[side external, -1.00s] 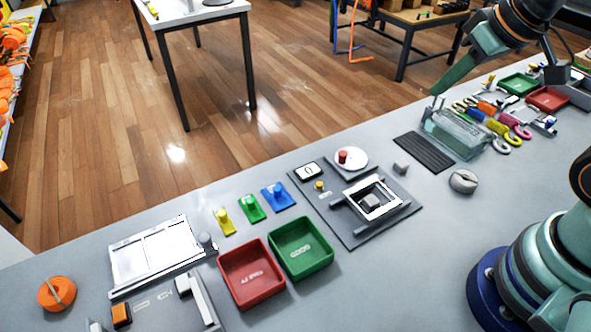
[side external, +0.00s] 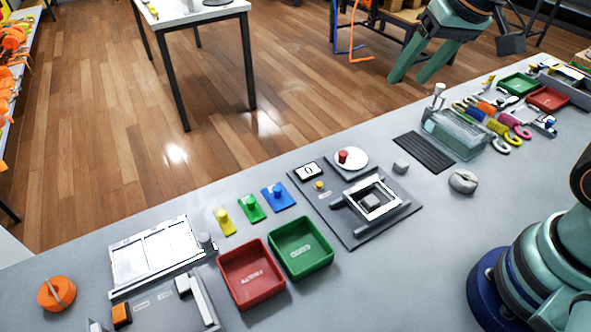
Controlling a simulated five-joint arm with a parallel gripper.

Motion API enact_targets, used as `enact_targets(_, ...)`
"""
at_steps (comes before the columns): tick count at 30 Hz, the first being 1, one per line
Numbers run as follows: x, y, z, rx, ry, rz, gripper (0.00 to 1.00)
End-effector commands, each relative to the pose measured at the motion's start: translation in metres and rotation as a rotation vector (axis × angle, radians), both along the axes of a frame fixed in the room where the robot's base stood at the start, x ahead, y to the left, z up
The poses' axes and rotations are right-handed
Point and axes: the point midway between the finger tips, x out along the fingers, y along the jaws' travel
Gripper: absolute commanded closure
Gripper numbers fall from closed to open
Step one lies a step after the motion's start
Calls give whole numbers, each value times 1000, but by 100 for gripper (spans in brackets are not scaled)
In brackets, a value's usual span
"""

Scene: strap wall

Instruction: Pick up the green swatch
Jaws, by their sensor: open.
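The green swatch (side external: 251,208) is a small flat green piece with a raised green knob. It lies on the grey table between a yellow swatch (side external: 225,222) on its left and a blue swatch (side external: 278,197) on its right. My gripper (side external: 413,82) is in the upper right of the view, raised, with its two green fingers apart and nothing between them. It is far from the green swatch. Nothing hides the swatch.
A red tray (side external: 251,298) and a green tray (side external: 327,262) stand just in front of the swatches. A dark board (side external: 347,236) with a white-framed fixture lies to the right. A white-framed panel (side external: 115,284) stands to the left. A glass box (side external: 452,150) stands at the right.

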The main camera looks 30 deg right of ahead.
Motion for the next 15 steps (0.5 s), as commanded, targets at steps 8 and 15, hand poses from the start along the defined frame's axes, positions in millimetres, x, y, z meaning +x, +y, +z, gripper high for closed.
enact_targets(8, 53, 69, -10, 143, 155, -318, 41)
enact_targets(15, 85, 140, -42, 205, 272, -620, 41)
